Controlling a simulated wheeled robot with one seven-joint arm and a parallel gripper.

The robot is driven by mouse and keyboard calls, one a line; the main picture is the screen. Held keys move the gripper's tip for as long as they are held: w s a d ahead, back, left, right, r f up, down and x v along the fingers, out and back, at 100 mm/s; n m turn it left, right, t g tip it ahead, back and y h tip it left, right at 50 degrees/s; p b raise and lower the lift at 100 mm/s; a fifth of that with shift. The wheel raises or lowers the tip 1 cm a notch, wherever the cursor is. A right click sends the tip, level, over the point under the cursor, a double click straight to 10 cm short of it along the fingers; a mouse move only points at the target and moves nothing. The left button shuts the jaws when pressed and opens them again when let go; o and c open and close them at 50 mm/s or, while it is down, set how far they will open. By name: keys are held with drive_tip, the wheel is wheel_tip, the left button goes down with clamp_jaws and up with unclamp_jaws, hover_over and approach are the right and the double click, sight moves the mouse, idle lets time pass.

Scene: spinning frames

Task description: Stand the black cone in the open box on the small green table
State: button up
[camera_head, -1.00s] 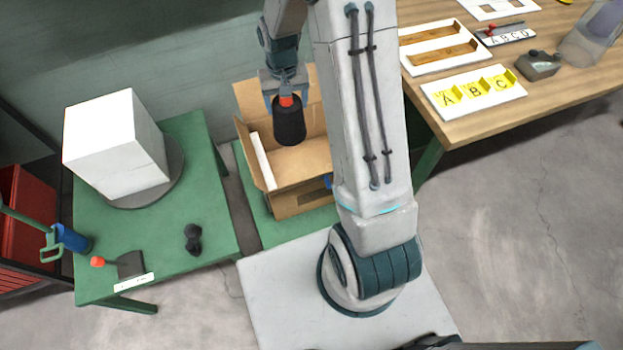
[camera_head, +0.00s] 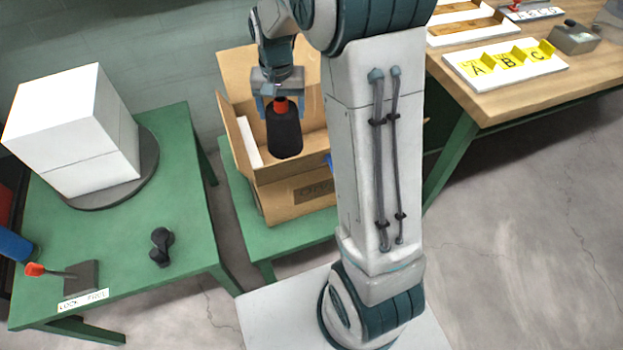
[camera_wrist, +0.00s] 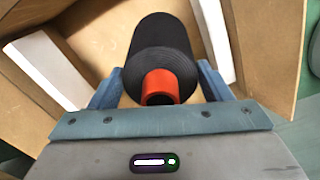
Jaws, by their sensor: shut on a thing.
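The black cone (camera_head: 285,134) has a red-orange top and hangs in my gripper (camera_head: 281,100), which is shut on that top end. It is over the open cardboard box (camera_head: 290,211), which stands on the small green table (camera_head: 293,244). In the wrist view the cone (camera_wrist: 160,50) lies between the blue fingers of my gripper (camera_wrist: 158,92), with the box (camera_wrist: 100,28) interior around and below it. I cannot tell whether its lower end touches the box floor. A white slab (camera_head: 248,142) stands inside the box at its left wall.
A larger green table (camera_head: 120,245) at left carries a white cube (camera_head: 75,130) on a round grey disc, a black knobbed piece (camera_head: 160,246) and a lever. A wooden table (camera_head: 510,95) at right holds a yellow ABC holder (camera_head: 508,62). My own arm hides the box's right side.

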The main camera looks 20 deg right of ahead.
sight(285, 144)
drive_tip(key=shift+s+f+b, duration=0.1)
drive_tip(key=shift+f+b, duration=1.05)
drive_tip(key=shift+b, duration=0.05)
wheel_tip(285, 144, down, 10)
drive_tip(key=b, duration=0.3)
drive_tip(key=shift+r, duration=0.2)
drive_tip(key=shift+f, duration=0.1)
drive_tip(key=o, duration=1.8)
drive_tip(key=shift+f, duration=0.1)
wheel_tip(285, 144, up, 12)
drive_tip(key=p, duration=0.3)
drive_tip(key=shift+r, duration=0.2)
